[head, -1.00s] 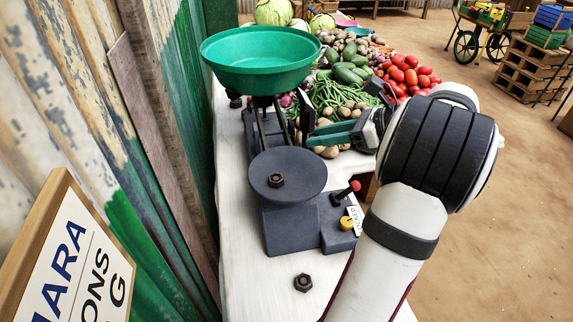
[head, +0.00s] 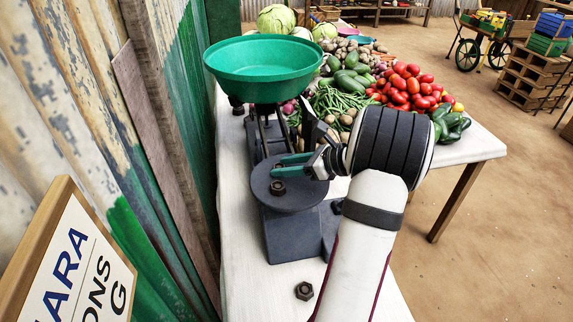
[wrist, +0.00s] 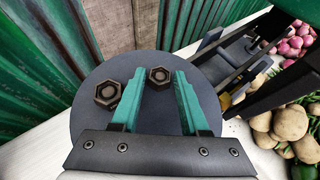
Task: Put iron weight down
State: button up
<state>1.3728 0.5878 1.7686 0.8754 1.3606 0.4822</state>
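My gripper (head: 279,166) has its teal fingers over the scale's round dark plate (head: 264,200). A third (head: 304,291) lies on the table in front of the scale. The scale's green pan (head: 262,72) looks empty.
The white table (head: 250,292) has bare room in front of the scale. Potatoes (wrist: 288,124), green beans (head: 338,101) and tomatoes (head: 407,84) lie beyond and right of it. A corrugated wall (head: 190,120) runs close along the left. A signboard (head: 70,270) stands at front left.

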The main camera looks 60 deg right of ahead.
jog(key=shift+o, duration=1.3)
